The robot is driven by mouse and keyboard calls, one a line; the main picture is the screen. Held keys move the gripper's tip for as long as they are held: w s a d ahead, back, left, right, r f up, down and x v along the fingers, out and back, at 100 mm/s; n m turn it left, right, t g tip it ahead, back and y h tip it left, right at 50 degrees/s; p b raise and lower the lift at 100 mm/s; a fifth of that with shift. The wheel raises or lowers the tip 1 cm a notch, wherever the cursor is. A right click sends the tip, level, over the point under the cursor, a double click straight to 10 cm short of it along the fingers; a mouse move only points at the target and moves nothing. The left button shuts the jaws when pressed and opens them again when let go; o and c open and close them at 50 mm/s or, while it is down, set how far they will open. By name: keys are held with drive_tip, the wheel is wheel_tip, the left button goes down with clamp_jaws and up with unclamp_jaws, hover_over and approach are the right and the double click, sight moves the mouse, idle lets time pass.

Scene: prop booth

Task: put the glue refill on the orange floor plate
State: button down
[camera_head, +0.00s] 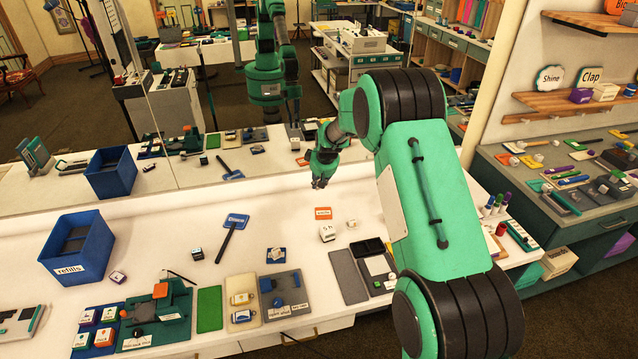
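A small orange plate (323,213) with faint lettering lies flat on the white table, and its top looks bare. My gripper (319,184) hangs over the table behind the plate, clear of it in the picture. Its fingers are too small to tell open from shut, and I see nothing clearly held. I cannot tell which small item is the glue refill. A small white box (327,233) stands just in front of the plate. A small dark-and-white cube (197,253) stands left of the middle, and another small cube (118,276) stands beside the blue refills bin (98,240).
A dark-handled tool with a blue head (236,221) lies left of the plate. Mats, trays and a green fixture (163,315) crowd the front edge. A mirror behind the table repeats the arm and objects. My arm covers the table's right part.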

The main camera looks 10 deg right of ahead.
drive_tip(key=shift+f, duration=0.15)
drive_tip(key=b, duration=0.2)
hover_over(322, 212)
drive_tip(key=s, duration=0.2)
wheel_tip(322, 212, down, 7)
drive_tip(key=shift+w+d+n, duration=0.15)
drive_tip(key=shift+d+n, duration=0.15)
drive_tip(key=shift+n, duration=0.1)
drive_tip(key=shift+f+b, duration=0.3)
drive_tip(key=shift+f, duration=2.75)
drive_tip(key=shift+f, duration=1.85)
drive_tip(key=shift+f+b, duration=0.25)
drive_tip(key=shift+b, duration=0.25)
